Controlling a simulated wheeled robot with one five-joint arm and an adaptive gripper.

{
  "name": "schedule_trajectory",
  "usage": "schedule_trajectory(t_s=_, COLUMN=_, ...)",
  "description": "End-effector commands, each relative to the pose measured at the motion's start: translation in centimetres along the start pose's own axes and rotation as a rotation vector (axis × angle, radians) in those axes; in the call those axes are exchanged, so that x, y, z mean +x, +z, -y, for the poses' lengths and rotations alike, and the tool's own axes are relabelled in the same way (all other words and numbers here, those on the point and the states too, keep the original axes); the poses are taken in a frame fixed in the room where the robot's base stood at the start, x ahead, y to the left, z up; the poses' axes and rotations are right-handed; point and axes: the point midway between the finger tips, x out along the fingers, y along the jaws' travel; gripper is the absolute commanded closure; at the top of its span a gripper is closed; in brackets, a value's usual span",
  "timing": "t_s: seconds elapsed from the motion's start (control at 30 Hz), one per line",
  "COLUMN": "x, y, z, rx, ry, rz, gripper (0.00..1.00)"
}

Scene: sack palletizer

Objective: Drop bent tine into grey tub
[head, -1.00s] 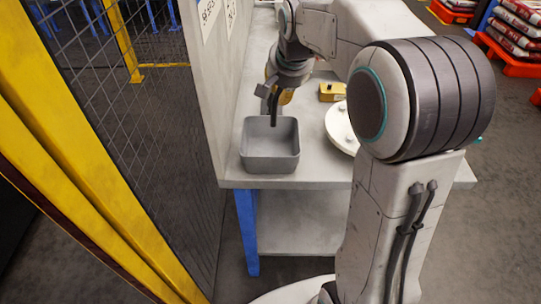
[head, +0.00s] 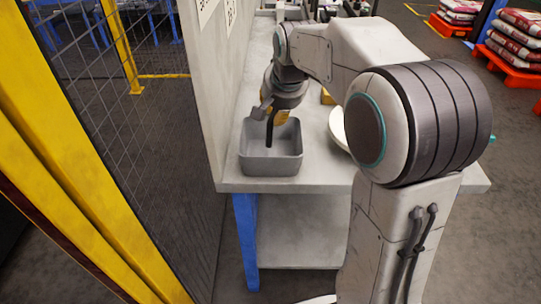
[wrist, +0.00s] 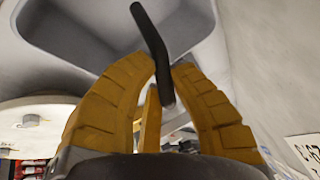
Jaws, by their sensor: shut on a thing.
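The grey tub (head: 271,165) stands on the bench near its front left corner. My gripper (head: 277,118) is over the back of the tub in the head view. In the wrist view my gripper (wrist: 163,85) has its yellow fingers shut on the bent tine (wrist: 150,32), a dark rod with a bend in it. The tine (head: 269,132) hangs down over the tub's opening in the head view. The tub (wrist: 50,25) fills the upper part of the wrist view behind the tine. Whether the tine touches the tub I cannot tell.
A grey wall panel (head: 215,90) stands close to the left of the tub. A round white plate (head: 338,128) lies to the right, partly hidden by my arm. The bench top (head: 315,165) is clear between them. Sacks on orange pallets (head: 520,50) are far right.

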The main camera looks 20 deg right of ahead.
Motion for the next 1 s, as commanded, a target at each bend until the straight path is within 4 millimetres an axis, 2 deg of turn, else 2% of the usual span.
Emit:
schedule_trajectory(t_s=0.37, x=0.43, y=0.15, z=-0.11, rx=0.000, ry=-0.001, rz=-0.002, gripper=1.00)
schedule_trajectory(t_s=0.4, x=0.43, y=0.15, z=-0.11, rx=0.000, ry=-0.001, rz=-0.002, gripper=0.78)
schedule_trajectory(t_s=0.63, x=0.44, y=0.15, z=-0.11, rx=0.000, ry=-0.001, rz=-0.001, gripper=0.58)
schedule_trajectory(t_s=1.0, x=0.01, y=0.14, z=-0.10, rx=0.000, ry=-0.002, rz=-0.002, gripper=0.56)
